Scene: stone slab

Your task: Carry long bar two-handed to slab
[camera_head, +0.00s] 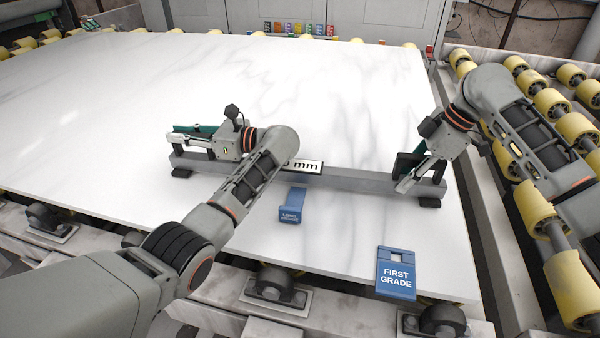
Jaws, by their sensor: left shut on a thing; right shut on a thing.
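The long grey bar (360,180) lies across the near part of the white marble slab (340,95), with dark feet at both ends. A white label ending in "mm" shows at its middle, partly hidden by my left arm. My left gripper (190,140) is shut on the bar near its left end. My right gripper (408,176) is shut on the bar near its right end. The bar looks level; whether its feet touch the slab I cannot tell for certain.
A blue "FIRST GRADE" block (396,274) sits at the slab's near right edge. A smaller blue labelled block (292,206) lies in front of the bar. Yellow rollers (548,105) run along the right. Small coloured items (293,28) stand behind the slab. The slab's far area is clear.

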